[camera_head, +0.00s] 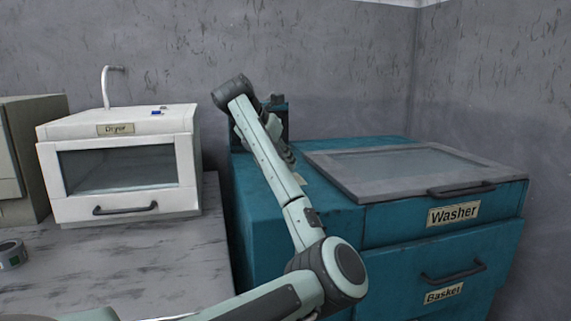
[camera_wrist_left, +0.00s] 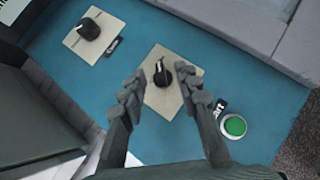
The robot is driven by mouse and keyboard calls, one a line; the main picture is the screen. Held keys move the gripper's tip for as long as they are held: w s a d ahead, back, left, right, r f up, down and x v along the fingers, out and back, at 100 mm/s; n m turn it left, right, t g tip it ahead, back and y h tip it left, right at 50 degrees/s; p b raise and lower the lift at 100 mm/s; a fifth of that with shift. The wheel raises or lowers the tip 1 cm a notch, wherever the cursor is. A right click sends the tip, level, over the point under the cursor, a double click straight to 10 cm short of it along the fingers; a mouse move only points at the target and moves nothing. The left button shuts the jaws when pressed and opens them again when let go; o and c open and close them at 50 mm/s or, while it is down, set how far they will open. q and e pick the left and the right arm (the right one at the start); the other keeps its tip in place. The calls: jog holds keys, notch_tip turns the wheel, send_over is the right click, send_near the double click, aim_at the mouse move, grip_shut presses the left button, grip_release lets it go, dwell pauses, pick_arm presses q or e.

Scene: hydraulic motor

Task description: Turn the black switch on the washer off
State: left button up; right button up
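The teal washer (camera_head: 400,232) stands at the right in the head view, with its label on the front. In the left wrist view a black switch (camera_wrist_left: 162,73) with a narrow raised grip sits on a beige plate on the teal panel. My left gripper (camera_wrist_left: 160,78) is open, its two fingers on either side of this switch with gaps visible. How far its tips are above the panel is unclear. In the head view my left arm largely hides this gripper and the switch. My right gripper is in neither view.
A second black knob (camera_wrist_left: 89,28) on its own plate and a green round button (camera_wrist_left: 235,126) flank the switch. The washer's glass lid (camera_head: 400,165) is closed. A white dryer (camera_head: 120,165) stands on the counter at left, beside a grey tape roll (camera_head: 12,254).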

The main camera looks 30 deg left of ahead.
pick_arm(q)
jog(key=shift+x, duration=1.25)
jog(key=shift+w+f, duration=0.3)
jog(key=shift+f, duration=0.05)
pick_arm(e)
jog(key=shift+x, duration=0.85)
pick_arm(q)
jog(key=shift+c, duration=0.3)
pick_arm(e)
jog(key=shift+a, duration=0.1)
pick_arm(q)
jog(key=c, duration=0.5)
grip_shut()
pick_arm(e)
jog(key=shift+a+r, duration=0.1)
